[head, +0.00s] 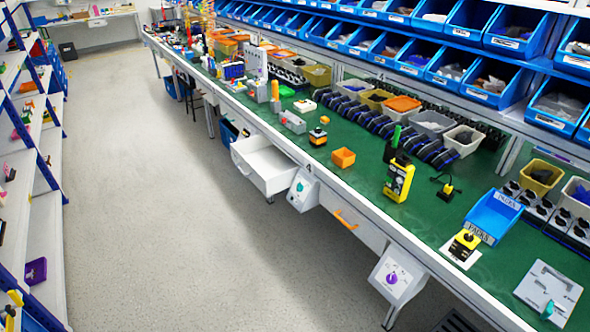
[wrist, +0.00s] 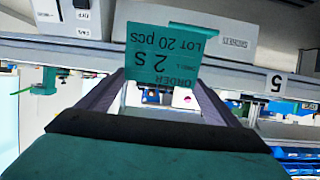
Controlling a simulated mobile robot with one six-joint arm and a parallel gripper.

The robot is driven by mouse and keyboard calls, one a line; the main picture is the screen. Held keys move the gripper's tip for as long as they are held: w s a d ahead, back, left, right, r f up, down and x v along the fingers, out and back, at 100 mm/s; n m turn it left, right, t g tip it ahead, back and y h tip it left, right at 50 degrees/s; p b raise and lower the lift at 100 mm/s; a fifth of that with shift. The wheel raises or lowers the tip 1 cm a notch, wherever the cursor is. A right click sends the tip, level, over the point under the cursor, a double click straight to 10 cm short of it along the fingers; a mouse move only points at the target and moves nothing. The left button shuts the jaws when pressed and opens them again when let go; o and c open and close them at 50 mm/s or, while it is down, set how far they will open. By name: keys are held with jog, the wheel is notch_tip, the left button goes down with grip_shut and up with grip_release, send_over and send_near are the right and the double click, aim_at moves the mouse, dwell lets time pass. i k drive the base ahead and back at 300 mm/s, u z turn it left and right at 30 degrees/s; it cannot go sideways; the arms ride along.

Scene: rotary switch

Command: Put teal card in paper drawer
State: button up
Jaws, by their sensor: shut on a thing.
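A teal card (wrist: 160,55) with dark print, "ORDER", "2 S" and "LOT 20 pcs", appears upside down in the wrist view. My gripper (wrist: 158,86) has its two dark fingers on either side of the card's lower part and is shut on it. In the head view, an open white drawer (head: 262,165) sticks out from under the green-topped bench. A drawer with an orange handle (head: 346,220) is closed, further right. No paper label is readable on either drawer. My gripper and the card cannot be made out in the head view.
The bench (head: 330,185) carries an orange box (head: 343,157), a yellow device (head: 398,180) and a blue bin (head: 492,215). Control boxes (head: 303,190) hang under its front edge. The aisle floor (head: 160,200) is clear. Shelves (head: 40,220) stand at left.

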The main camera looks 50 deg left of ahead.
aim_at(262, 171)
jog(key=z, duration=0.15)
jog(key=k, duration=0.65)
jog(key=u, duration=3)
